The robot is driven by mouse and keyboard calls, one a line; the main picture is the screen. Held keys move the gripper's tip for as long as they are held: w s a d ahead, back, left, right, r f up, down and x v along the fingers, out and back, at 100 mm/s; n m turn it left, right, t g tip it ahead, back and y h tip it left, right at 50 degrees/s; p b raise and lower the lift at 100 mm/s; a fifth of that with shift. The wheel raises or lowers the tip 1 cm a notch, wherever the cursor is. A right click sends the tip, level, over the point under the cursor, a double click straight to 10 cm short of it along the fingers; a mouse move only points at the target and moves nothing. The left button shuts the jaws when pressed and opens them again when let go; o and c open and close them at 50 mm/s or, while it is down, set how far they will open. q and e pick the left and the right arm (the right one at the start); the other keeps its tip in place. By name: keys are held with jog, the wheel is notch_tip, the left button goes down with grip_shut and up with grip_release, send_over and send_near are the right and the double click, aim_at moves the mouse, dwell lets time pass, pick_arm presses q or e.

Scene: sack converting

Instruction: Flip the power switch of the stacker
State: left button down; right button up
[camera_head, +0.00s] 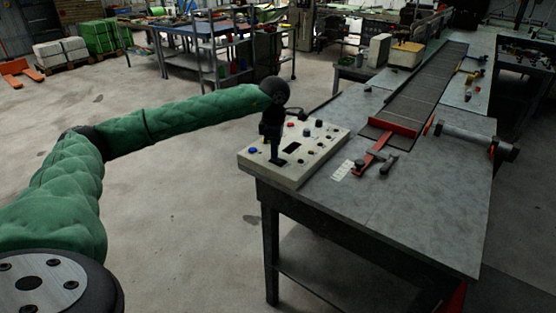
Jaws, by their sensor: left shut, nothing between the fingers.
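The stacker's control box (313,163) is a pale panel with several knobs and buttons, on the near left corner of the grey workbench. A blue button (253,150) sits at its left and a red one (291,125) at its back. My left arm, in a green sleeve, reaches in from the left, and my left gripper (277,158) points down over the left part of the panel, shut and empty. It hides part of the panel behind it. I cannot tell which control is the power switch, or whether the fingertips touch the panel. My right gripper is out of view.
The workbench (420,215) has a clear front right area. A roller conveyor (428,90) with a red end runs to the back. A shaft with a round end (475,140) lies at the right. A blue-topped table (205,27) stands behind; the floor at left is open.

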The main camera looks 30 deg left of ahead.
pick_arm(q)
jog(key=shift+r+p, duration=0.8)
jog(key=shift+r, duration=2.5)
jog(key=shift+f, duration=0.1)
